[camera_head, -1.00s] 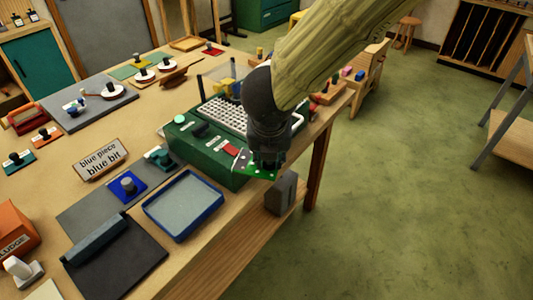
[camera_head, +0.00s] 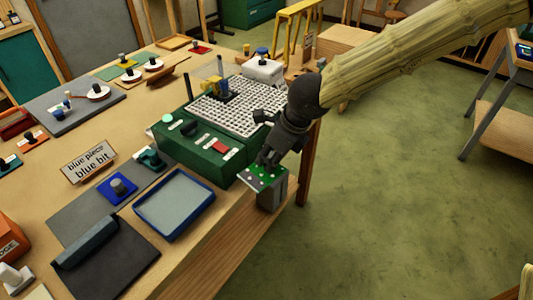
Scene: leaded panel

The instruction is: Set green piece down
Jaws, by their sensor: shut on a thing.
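A flat green piece (camera_head: 264,177) with small pale spots is held out past the front edge of the workbench, in front of the green machine. My gripper (camera_head: 268,163) is dark grey and is shut on the green piece from above. The piece looks roughly level, with a pale edge facing me. A grey box (camera_head: 271,195) shows just below and behind it. I cannot tell whether the piece touches that box.
The green machine (camera_head: 205,160) with a white perforated bed (camera_head: 240,108) stands at the left. A blue-rimmed tray (camera_head: 174,235), a blue piece with a knob (camera_head: 118,188) and a sign (camera_head: 89,160) reading "blue piece blue bit" lie on the workbench (camera_head: 215,225). Open floor lies right.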

